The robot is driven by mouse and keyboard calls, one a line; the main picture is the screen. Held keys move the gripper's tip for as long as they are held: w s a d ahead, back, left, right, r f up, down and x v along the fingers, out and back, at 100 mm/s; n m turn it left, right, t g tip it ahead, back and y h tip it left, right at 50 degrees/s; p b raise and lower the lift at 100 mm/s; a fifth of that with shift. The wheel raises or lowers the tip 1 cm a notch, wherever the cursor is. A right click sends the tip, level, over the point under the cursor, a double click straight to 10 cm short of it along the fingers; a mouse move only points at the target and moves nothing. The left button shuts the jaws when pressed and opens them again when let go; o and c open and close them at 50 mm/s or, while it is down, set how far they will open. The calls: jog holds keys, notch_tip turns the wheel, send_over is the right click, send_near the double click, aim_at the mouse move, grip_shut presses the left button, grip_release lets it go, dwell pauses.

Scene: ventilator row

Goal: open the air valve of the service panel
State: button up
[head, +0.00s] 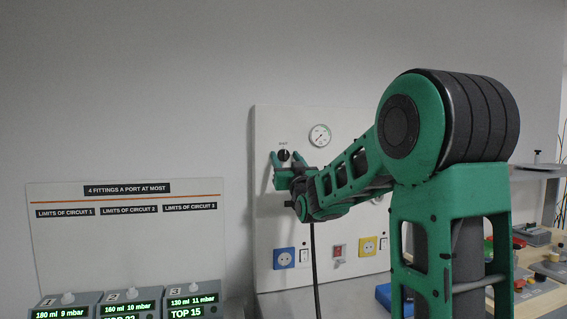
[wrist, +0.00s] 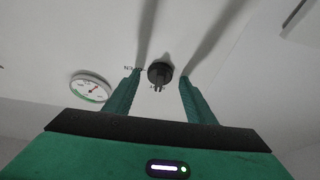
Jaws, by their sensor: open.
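The white service panel (head: 360,125) stands against the wall in the middle of the head view. The air valve is a small round dark knob (head: 284,155) near the panel's upper left, with a tiny label above it. My gripper (head: 285,163) is in front of the knob. In the wrist view, the valve knob (wrist: 160,72) appears between the two green fingertips of my open gripper (wrist: 159,77), with a gap on each side. I cannot tell whether the tips reach past its face.
A round gauge (head: 319,135) sits right of the knob; it also shows in the wrist view (wrist: 91,87). Blue (head: 284,258) and yellow (head: 368,246) sockets and a red switch (head: 338,251) are lower on the panel. Several ventilator displays (head: 127,303) stand at lower left.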

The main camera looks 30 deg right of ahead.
jog(key=c, duration=1)
jog(key=shift+a+m, duration=0.1)
jog(key=shift+m, duration=0.3)
jog(key=m+g+h, duration=0.1)
jog(key=m+h, duration=0.1)
jog(key=m, duration=0.2)
jog(key=shift+a+m, duration=0.15)
jog(key=shift+m, duration=0.15)
jog(key=m+g+h, duration=0.1)
jog(key=m, duration=0.2)
jog(key=m+g+h, duration=0.1)
jog(key=m+h, duration=0.1)
jog(key=m, duration=0.2)
jog(key=shift+r+g, duration=0.1)
jog(key=shift+g, duration=0.2)
jog(key=m+g, duration=0.1)
jog(key=m, duration=0.1)
jog(key=m+g, duration=0.1)
jog(key=m, duration=0.2)
jog(key=shift+r+m+h, duration=0.1)
jog(key=shift+m+h, duration=0.2)
jog(key=m+g, duration=0.2)
jog(key=m, duration=0.2)
jog(key=shift+m, duration=0.3)
